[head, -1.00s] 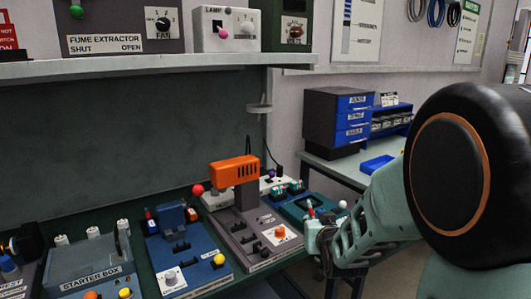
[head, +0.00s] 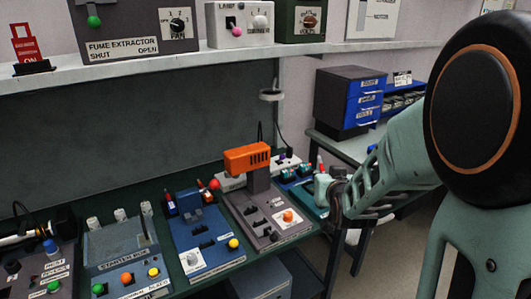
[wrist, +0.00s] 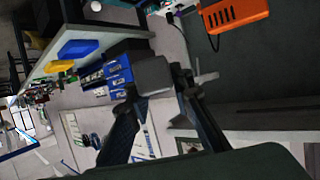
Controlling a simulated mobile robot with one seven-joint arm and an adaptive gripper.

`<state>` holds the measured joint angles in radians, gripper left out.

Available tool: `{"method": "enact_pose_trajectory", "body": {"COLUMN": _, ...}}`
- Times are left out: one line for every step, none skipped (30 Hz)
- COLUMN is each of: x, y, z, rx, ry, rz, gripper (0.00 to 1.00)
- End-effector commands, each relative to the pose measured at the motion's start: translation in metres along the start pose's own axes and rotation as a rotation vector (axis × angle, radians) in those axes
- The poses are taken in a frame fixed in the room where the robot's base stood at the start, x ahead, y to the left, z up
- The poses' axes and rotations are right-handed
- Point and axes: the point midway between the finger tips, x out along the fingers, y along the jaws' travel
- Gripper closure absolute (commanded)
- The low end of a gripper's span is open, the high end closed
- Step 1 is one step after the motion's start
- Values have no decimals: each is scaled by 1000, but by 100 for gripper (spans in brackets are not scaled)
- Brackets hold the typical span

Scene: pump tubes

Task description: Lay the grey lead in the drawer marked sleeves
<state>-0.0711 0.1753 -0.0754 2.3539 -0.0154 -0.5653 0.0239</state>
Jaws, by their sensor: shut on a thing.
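My gripper (head: 333,190) is right of the orange-headed stand in the head view. A pale piece (head: 322,187) shows at the fingertips in the head view, below a red tip. I cannot tell whether the block is part of the grey lead, and no trailing cord is clear. A dark cabinet (head: 335,93) with blue drawers (head: 368,101) stands behind, beyond the gripper. Its drawers look shut and their labels are too small to read. The drawers also show in the wrist view (wrist: 118,70).
The orange-headed stand (head: 247,158), a blue panel (head: 205,240) and a starter box (head: 125,262) fill the green bench. A shelf (head: 150,68) with control boxes runs above. A blue tray (wrist: 78,48) lies on the side table. Open floor shows at lower right.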

Motion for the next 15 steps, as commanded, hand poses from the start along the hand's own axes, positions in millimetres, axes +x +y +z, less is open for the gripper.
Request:
{"method": "enact_pose_trajectory", "body": {"x": 1, "y": -1, "z": 1, "rx": -1, "ry": 1, "rz": -3, "gripper": 100}}
{"method": "enact_pose_trajectory", "body": {"x": 2, "y": -3, "z": 3, "rx": -2, "ry": 0, "rz": -6, "gripper": 100}}
{"method": "enact_pose_trajectory", "body": {"x": 4, "y": -6, "z": 6, "rx": -4, "ry": 0, "rz": -13, "gripper": 100}}
{"method": "enact_pose_trajectory", "body": {"x": 6, "y": -9, "z": 8, "rx": -6, "ry": 0, "rz": -20, "gripper": 100}}
{"method": "enact_pose_trajectory", "body": {"x": 9, "y": -13, "z": 11, "rx": -9, "ry": 0, "rz": -28, "gripper": 100}}
{"method": "enact_pose_trajectory", "body": {"x": 13, "y": -19, "z": 15, "rx": -13, "ry": 1, "rz": -42, "gripper": 100}}
{"method": "enact_pose_trajectory", "body": {"x": 16, "y": -25, "z": 18, "rx": -18, "ry": 1, "rz": -55, "gripper": 100}}
{"method": "enact_pose_trajectory", "body": {"x": 20, "y": -32, "z": 22, "rx": -22, "ry": 1, "rz": -70, "gripper": 100}}
{"method": "enact_pose_trajectory", "body": {"x": 25, "y": -41, "z": 28, "rx": -28, "ry": 1, "rz": -90, "gripper": 100}}
{"method": "enact_pose_trajectory", "body": {"x": 29, "y": -48, "z": 32, "rx": -35, "ry": 1, "rz": -107, "gripper": 100}}
{"method": "enact_pose_trajectory", "body": {"x": 33, "y": -57, "z": 36, "rx": -40, "ry": 1, "rz": -124, "gripper": 100}}
{"method": "enact_pose_trajectory", "body": {"x": 37, "y": -67, "z": 41, "rx": -47, "ry": 1, "rz": -146, "gripper": 100}}
{"method": "enact_pose_trajectory", "body": {"x": 41, "y": -75, "z": 45, "rx": -54, "ry": 2, "rz": -164, "gripper": 100}}
{"method": "enact_pose_trajectory", "body": {"x": 44, "y": -84, "z": 48, "rx": -59, "ry": 2, "rz": -181, "gripper": 100}}
{"method": "enact_pose_trajectory", "body": {"x": 48, "y": -94, "z": 54, "rx": -68, "ry": 0, "rz": -202, "gripper": 100}}
